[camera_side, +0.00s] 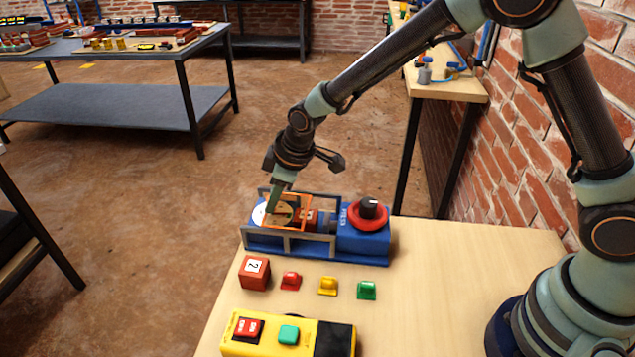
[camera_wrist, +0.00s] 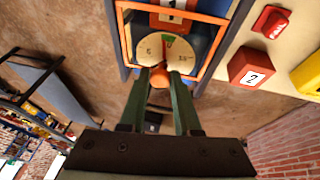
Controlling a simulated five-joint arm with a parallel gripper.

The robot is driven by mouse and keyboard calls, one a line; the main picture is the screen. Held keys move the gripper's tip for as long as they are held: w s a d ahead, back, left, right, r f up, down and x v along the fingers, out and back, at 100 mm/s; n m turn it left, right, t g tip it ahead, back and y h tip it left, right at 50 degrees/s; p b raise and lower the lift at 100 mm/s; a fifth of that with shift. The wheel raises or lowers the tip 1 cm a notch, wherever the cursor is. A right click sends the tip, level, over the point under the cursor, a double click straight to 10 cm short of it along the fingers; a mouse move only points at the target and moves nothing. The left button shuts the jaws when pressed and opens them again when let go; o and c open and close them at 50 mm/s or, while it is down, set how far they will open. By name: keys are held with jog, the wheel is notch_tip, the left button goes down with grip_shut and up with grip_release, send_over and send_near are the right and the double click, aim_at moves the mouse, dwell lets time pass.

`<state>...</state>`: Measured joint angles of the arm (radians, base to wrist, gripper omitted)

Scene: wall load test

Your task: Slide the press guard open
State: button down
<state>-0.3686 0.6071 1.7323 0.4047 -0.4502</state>
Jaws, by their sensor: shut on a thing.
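The press (camera_side: 362,243) is a blue machine with a grey rail frame at the table's far end. Its guard (camera_side: 297,213) is an orange-edged frame, seen over the left part of the press. In the wrist view the guard (camera_wrist: 215,46) surrounds a pale round dial (camera_wrist: 168,47) with a green mark. My gripper (camera_side: 272,209) reaches down to the guard's left end. In the wrist view my gripper (camera_wrist: 160,75) is shut on a round orange knob (camera_wrist: 160,79) at the guard's near edge. The fingers partly hide the knob and dial.
A red knob with black top (camera_side: 368,212) sits on the press's right end. A red cube marked 2 (camera_side: 254,273), small red (camera_side: 291,281), yellow (camera_side: 328,286) and green (camera_side: 366,290) pieces, and a yellow button box (camera_side: 272,338) stand in front. Bare tabletop (camera_side: 440,290) lies right.

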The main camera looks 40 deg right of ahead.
jog(key=shift+w+a+r, duration=0.1)
jog(key=shift+w+a, duration=0.4)
jog(key=shift+w, duration=0.2)
jog(key=shift+w+a+r, duration=0.1)
jog(key=shift+w+a, duration=0.4)
jog(key=shift+w, duration=0.15)
jog(key=c, duration=0.7)
grip_release()
jog(key=shift+s+a+f, duration=0.1)
jog(key=shift+s, duration=0.1)
jog(key=shift+r, duration=3.45)
